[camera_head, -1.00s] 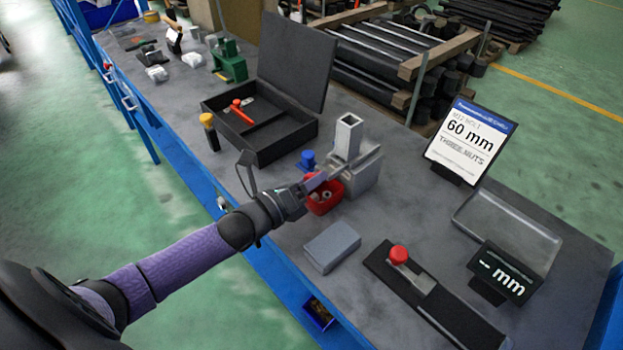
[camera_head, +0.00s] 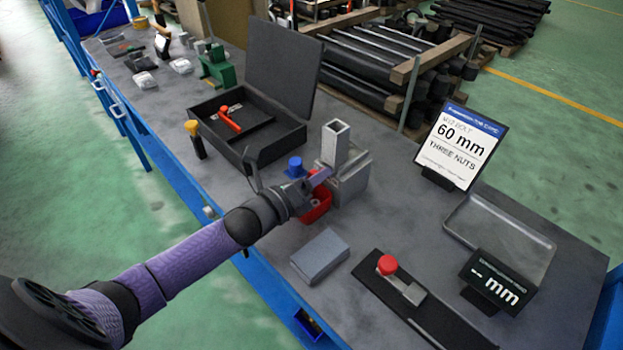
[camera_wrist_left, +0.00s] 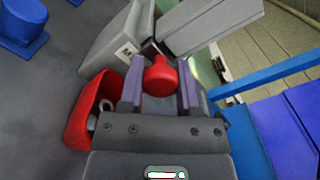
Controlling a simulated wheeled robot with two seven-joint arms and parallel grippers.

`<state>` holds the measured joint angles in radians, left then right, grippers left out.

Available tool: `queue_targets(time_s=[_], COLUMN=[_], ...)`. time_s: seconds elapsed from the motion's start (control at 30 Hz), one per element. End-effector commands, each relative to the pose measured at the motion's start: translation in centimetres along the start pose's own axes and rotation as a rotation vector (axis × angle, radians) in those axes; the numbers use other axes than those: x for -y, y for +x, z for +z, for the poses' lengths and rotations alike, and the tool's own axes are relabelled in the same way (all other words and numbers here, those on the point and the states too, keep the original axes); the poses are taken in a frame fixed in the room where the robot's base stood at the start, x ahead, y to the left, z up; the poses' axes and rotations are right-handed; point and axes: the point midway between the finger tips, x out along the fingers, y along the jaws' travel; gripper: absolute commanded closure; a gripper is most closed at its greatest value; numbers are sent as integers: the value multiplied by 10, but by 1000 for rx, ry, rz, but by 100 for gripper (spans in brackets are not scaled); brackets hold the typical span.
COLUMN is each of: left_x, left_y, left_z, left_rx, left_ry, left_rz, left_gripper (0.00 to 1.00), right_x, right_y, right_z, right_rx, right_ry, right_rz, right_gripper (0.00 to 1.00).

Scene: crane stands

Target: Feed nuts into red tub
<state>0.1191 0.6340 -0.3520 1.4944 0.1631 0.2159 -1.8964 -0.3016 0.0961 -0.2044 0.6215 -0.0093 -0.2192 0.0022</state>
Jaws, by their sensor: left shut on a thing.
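The red tub (camera_head: 318,211) stands on the bench against the grey nut feeder (camera_head: 352,184), which has a square upright hopper (camera_head: 335,143). The tub also shows in the left wrist view (camera_wrist_left: 84,118), with pale nuts (camera_wrist_left: 94,121) inside. My left gripper (camera_head: 322,178) is above the tub at the feeder's front. In the left wrist view its fingers (camera_wrist_left: 160,85) are shut on a red knob (camera_wrist_left: 159,76) in front of the feeder. My right gripper is not in view.
A blue knobbed part (camera_head: 295,168) stands just behind the tub. A grey block (camera_head: 320,256) and a black gauge with a red knob (camera_head: 387,265) lie nearer. An open black case (camera_head: 254,157) is at left. A sign (camera_head: 460,146) reads 60 mm, three nuts. A tray (camera_head: 500,240) is at right.

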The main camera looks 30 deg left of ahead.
Motion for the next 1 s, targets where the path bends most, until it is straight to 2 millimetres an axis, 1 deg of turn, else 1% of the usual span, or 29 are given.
queue_targets(time_s=[0.13, 0.17, 0.2, 0.27, 0.3, 0.33, 0.67, 0.77, 1.0], left_x=[0, 0, 0, 1, 1, 1, 1, 1, 2], left_y=[0, 0, 0, 0, 0, 0, -2, -15, -70], left_z=[1, 1, 1, 1, 1, 1, 1, 1, 1], left_rx=[1, 1, 1, 2, 2, 2, 1, 1, -1], left_ry=[0, 0, -1, -1, -1, -1, -1, -3, -3], left_rz=[0, 0, 0, -1, -2, -2, -1, 0, 0], left_gripper=[100, 54, 45, 33, 24, 22, 22, 22, 22], right_x=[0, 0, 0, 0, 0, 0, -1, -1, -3], right_y=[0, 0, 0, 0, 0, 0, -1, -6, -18], right_z=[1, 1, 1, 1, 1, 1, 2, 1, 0], right_rx=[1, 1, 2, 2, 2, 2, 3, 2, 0], right_ry=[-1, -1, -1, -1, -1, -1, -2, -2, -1], right_rz=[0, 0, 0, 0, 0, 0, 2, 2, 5], right_gripper=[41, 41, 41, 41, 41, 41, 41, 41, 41])
